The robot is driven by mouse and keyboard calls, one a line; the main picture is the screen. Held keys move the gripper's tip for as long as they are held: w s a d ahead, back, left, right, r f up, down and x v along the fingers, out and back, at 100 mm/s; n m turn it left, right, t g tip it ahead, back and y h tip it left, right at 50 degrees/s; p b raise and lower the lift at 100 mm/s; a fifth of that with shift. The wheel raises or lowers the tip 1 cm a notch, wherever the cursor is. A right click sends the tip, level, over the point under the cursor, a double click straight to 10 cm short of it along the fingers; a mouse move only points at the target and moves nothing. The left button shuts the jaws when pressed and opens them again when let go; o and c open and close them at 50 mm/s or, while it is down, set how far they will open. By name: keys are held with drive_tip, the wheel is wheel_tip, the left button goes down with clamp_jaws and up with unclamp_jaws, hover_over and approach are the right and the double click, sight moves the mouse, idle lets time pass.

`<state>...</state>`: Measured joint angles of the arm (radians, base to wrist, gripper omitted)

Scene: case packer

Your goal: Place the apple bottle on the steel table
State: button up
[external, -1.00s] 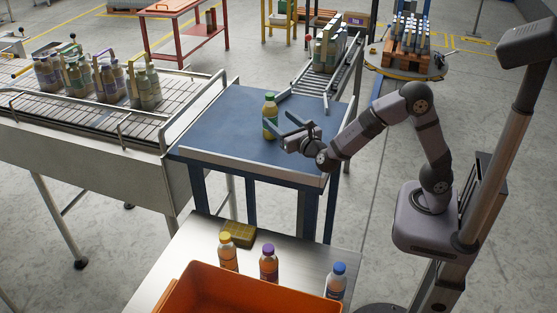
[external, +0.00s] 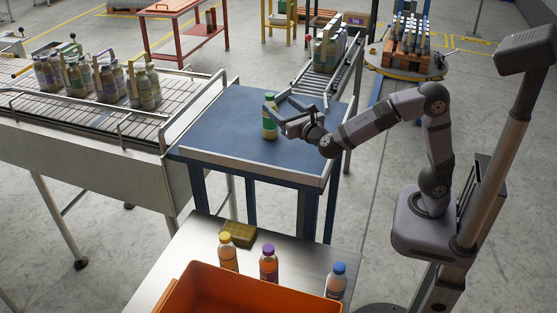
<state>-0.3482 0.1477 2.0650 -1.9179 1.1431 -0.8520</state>
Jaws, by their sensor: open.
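A bottle with a green cap and green label (external: 269,130), which looks like the apple bottle, stands upright on the blue table (external: 225,125). My gripper (external: 278,104) is open at the bottle's upper part. One finger crosses in front of the bottle and hides part of it; the other lies to its right and farther back. I cannot tell whether either finger touches it. The steel table (external: 310,249) is in the foreground, below the blue table in the picture.
On the steel table stand bottles with yellow (external: 227,252), purple (external: 269,264) and blue (external: 337,281) caps, a yellow-brown block (external: 238,233) and an orange crate (external: 240,292). A conveyor (external: 120,120) with bottle packs adjoins the blue table on the left. A roller track (external: 318,84) runs behind.

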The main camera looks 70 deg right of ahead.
drive_tip(key=shift+w+d+f+p, duration=0.15)
drive_tip(key=shift+f+p, duration=0.1)
drive_tip(key=shift+f, duration=0.7)
drive_tip(key=shift+w+d+f+p, duration=0.2)
drive_tip(key=shift+f+p, duration=0.1)
drive_tip(key=shift+f, duration=0.7)
drive_tip(key=shift+w+d+f+p, duration=0.15)
drive_tip(key=shift+f+p, duration=0.1)
drive_tip(key=shift+f, duration=0.7)
drive_tip(key=p+x, duration=0.2)
drive_tip(key=x, duration=0.4)
drive_tip(key=shift+p, duration=0.35)
drive_tip(key=shift+c, duration=0.4)
drive_tip(key=shift+w, duration=0.1)
drive_tip(key=c, duration=1.4)
